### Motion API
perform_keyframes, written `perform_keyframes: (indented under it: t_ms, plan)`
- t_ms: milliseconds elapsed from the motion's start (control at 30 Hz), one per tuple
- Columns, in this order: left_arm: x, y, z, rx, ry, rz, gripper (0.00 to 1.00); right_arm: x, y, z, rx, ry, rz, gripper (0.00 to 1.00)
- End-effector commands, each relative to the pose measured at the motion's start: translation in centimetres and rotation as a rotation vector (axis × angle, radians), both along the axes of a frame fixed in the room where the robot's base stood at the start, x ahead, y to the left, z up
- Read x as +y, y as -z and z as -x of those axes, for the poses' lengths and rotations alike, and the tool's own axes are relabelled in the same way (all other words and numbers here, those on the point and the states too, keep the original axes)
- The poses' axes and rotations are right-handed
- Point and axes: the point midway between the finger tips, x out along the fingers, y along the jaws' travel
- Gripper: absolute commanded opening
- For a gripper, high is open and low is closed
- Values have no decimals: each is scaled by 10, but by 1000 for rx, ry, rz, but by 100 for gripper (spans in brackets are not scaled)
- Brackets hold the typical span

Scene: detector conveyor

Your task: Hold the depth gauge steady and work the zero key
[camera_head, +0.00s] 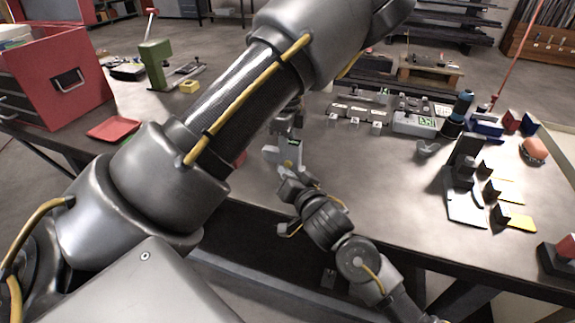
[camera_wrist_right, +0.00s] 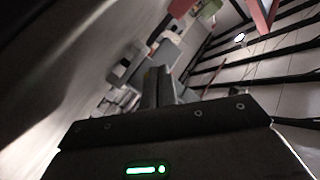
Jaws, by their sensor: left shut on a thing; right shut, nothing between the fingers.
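Part of the gauge is hidden by the gripper. My right gripper (camera_head: 284,176) is just below the gauge, shut and empty; I cannot tell whether it touches. Its closed dark fingers (camera_wrist_right: 158,84) show in the right wrist view, close to blurred grey shapes. The zero key is too small to tell.
A red tool chest (camera_head: 50,75), a red tray (camera_head: 113,129) and a green stand (camera_head: 155,62) are at the left. Grey devices (camera_head: 414,123) stand at the back; black holders (camera_head: 466,150) and an orange-red dome (camera_head: 534,150) are right.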

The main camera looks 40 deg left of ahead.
Motion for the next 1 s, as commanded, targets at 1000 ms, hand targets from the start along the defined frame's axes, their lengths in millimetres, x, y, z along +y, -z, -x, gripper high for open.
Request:
perform_keyframes:
  t_ms: [1000]
  plan:
    - [0, 0, 0, 0, 0, 0, 0, -14, 1, 57, 5, -9, -2, 0]
